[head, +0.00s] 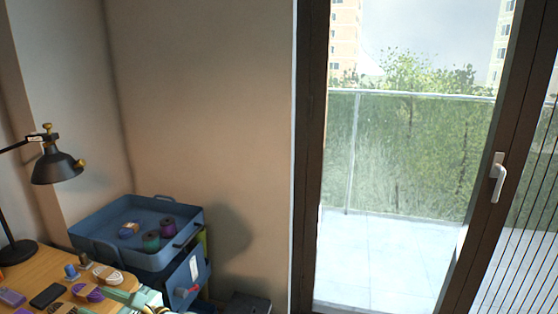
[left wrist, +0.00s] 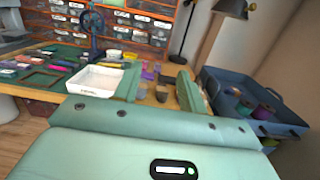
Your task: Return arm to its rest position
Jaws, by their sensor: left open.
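My left gripper (left wrist: 158,88) shows in the left wrist view, its two green fingers spread apart with no object held between them. It points over the wooden table with its small items. In the head view a pale green part of my left gripper (head: 140,298) shows at the bottom edge, beside the table's right end; most of the arm is cut off below the frame. My right gripper is in neither view.
A blue tray cart (head: 85,228) with spools (head: 151,241) stands right of the wooden table (head: 40,262). A black lamp (head: 58,166) stands on the table. The left wrist view shows a white tray (left wrist: 93,79) and drawers (left wrist: 120,28). A glass door (head: 400,180) is at right.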

